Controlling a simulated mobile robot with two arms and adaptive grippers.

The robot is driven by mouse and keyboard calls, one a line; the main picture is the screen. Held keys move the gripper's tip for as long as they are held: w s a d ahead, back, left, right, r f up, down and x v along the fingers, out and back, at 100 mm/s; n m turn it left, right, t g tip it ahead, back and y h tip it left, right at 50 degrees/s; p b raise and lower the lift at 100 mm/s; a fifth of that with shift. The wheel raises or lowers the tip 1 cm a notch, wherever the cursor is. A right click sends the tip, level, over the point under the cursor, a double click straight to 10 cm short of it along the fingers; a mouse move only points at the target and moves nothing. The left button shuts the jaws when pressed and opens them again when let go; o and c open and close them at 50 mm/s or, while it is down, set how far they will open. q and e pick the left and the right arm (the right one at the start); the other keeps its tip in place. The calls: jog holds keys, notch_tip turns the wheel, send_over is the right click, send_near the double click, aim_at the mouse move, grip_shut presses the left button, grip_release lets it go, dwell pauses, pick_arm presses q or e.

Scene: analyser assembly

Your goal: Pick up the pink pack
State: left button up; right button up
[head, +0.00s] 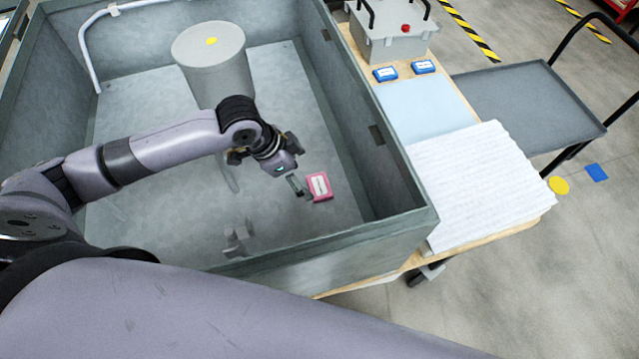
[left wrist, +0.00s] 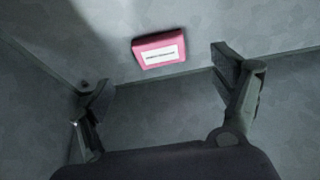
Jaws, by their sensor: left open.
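The pink pack (head: 319,186) with a white label lies on the floor of the grey open box (head: 290,250), toward its right side. My left gripper (head: 302,191) is just left of the pack and a little above the floor in the head view. In the left wrist view the pink pack (left wrist: 159,49) lies beyond the two spread fingertips of my left gripper (left wrist: 165,80), between their directions and apart from both. The left gripper is open and empty. My right gripper is not in view.
A grey cylinder (head: 215,65) with a yellow spot stands at the back of the box. The box walls rise around the pack. Outside, a table holds a white ribbed mat (head: 480,180), blue packs (head: 385,74) and a grey case (head: 392,38). A trolley (head: 525,105) stands right.

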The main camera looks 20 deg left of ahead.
aim_at(317, 186)
pick_arm(q)
jog(key=shift+x, duration=0.9)
jog(key=shift+w+f, duration=0.1)
jog(key=shift+f, duration=0.05)
jog(key=shift+d+f+p, duration=0.3)
jog(key=shift+f+p, duration=0.05)
jog(key=x, duration=0.3)
jog(key=shift+w+d+f+p, duration=0.15)
jog(key=shift+d+f+p, duration=0.05)
jog(key=shift+p, duration=0.2)
jog(key=shift+f, duration=0.3)
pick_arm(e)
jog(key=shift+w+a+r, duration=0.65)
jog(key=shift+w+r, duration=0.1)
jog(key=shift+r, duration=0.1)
pick_arm(q)
jog(key=shift+c, duration=0.2)
jog(key=c, duration=1.2)
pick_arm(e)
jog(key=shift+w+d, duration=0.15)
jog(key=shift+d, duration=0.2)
